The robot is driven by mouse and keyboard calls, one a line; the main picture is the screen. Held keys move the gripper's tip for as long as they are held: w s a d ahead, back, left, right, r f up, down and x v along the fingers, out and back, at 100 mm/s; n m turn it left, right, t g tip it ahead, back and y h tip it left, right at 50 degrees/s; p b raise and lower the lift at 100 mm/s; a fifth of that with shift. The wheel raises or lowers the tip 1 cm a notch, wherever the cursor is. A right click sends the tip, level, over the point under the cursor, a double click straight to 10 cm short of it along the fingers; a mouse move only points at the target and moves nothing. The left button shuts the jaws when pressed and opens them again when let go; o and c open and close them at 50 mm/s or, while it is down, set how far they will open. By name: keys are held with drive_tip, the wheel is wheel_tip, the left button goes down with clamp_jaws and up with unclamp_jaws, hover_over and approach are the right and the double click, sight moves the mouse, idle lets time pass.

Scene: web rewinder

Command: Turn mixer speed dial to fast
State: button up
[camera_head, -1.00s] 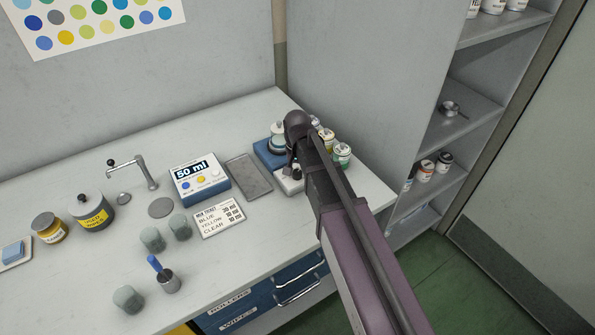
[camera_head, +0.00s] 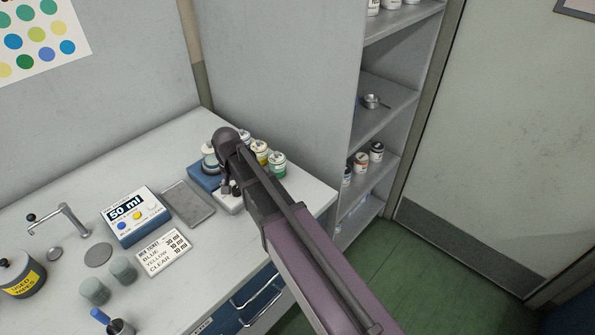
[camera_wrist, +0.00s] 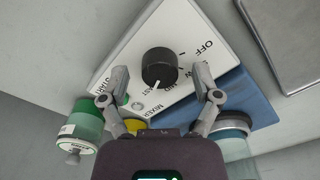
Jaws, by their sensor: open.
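The mixer speed dial (camera_wrist: 159,66) is a round black knob on a white panel (camera_wrist: 126,62) in the wrist view. Tilted labels around it include OFF and, partly covered, FAST. A short white mark shows on the knob's lower side; I cannot tell which setting it points at. My gripper (camera_wrist: 160,77) is open, with one finger on each side of the dial; no clear contact shows. In the head view my gripper (camera_head: 229,182) is over the mixer (camera_head: 203,178), and my arm hides the dial.
Paint jars (camera_head: 261,152) stand close behind the mixer; a green one (camera_wrist: 88,122) shows near the left finger in the wrist view. A grey tray (camera_head: 188,204), a 50 ml dispenser (camera_head: 136,216) and a mix ticket (camera_head: 164,251) lie left on the bench. Shelves stand behind right.

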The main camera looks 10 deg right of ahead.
sight(237, 189)
drive_tip(key=shift+n, duration=0.4)
drive_tip(key=n, duration=1.2)
drive_tip(key=shift+n, duration=0.3)
drive_tip(key=n, duration=1.3)
wheel_tip(237, 189, up, 14)
drive_tip(key=p, duration=1.4)
drive_tip(key=s+d+r+m+p, duration=0.1)
drive_tip(key=s+d+m, duration=0.5)
drive_tip(key=d+m, duration=0.3)
drive_tip(key=s+d+r+m+p, duration=0.1)
drive_tip(key=s+d+m, duration=0.6)
drive_tip(key=m, duration=0.8)
drive_tip(key=d, duration=0.3)
drive_tip(key=shift+s+d, duration=0.15)
drive_tip(key=shift+d, duration=0.1)
